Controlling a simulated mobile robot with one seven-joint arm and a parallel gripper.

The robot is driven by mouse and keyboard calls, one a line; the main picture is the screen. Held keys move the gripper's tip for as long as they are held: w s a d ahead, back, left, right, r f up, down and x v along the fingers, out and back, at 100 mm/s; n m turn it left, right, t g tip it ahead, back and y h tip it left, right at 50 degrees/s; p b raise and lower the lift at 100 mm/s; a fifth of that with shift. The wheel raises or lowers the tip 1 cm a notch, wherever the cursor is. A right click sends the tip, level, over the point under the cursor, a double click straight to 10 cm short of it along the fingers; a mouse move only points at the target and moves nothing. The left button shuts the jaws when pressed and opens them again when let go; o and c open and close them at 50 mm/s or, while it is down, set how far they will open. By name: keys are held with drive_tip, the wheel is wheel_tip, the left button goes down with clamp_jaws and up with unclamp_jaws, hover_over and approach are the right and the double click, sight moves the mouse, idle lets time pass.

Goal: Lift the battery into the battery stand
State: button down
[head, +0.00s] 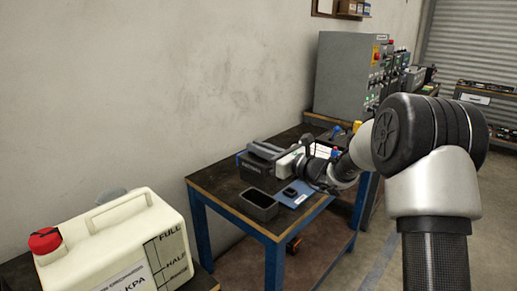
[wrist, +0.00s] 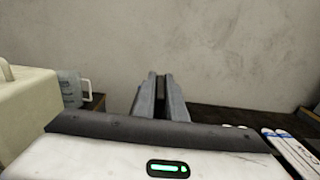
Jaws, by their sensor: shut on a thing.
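The battery (head: 252,169) is a dark grey block with a light label on its front, in the head view at the wall side of the work table. My gripper (head: 283,160) reaches it from the right and is shut on its upper part. I cannot tell whether the battery touches the table. In the wrist view my gripper's grey fingers (wrist: 161,95) are close together, with a narrow dark strip between them; most of the battery is hidden there. What looks like the battery stand (head: 260,205) is a black, open-topped, empty holder at the table's front edge, in front of the battery.
A blue mat (head: 307,198) with a small black part (head: 291,192) lies right of the holder. A cream canister (head: 118,240) with a red cap stands at lower left. A grey control cabinet (head: 345,75) stands behind the table. The wall is close behind.

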sight(261, 181)
drive_tip(key=shift+f+b, duration=1.75)
drive_tip(key=shift+f, duration=0.65)
drive_tip(key=shift+f+b, duration=0.95)
drive_tip(key=shift+f, duration=0.1)
drive_tip(key=shift+f, duration=1.95)
drive_tip(key=c, duration=1.7)
unclamp_jaws()
drive_tip(key=shift+f, duration=0.35)
drive_tip(key=shift+s+d+r, duration=0.1)
drive_tip(key=shift+s+d, duration=0.2)
drive_tip(key=shift+d, duration=0.15)
drive_tip(key=p+v, duration=0.3)
drive_tip(key=v, duration=1.3)
drive_tip(key=shift+s+d, duration=0.1)
drive_tip(key=shift+s, duration=0.1)
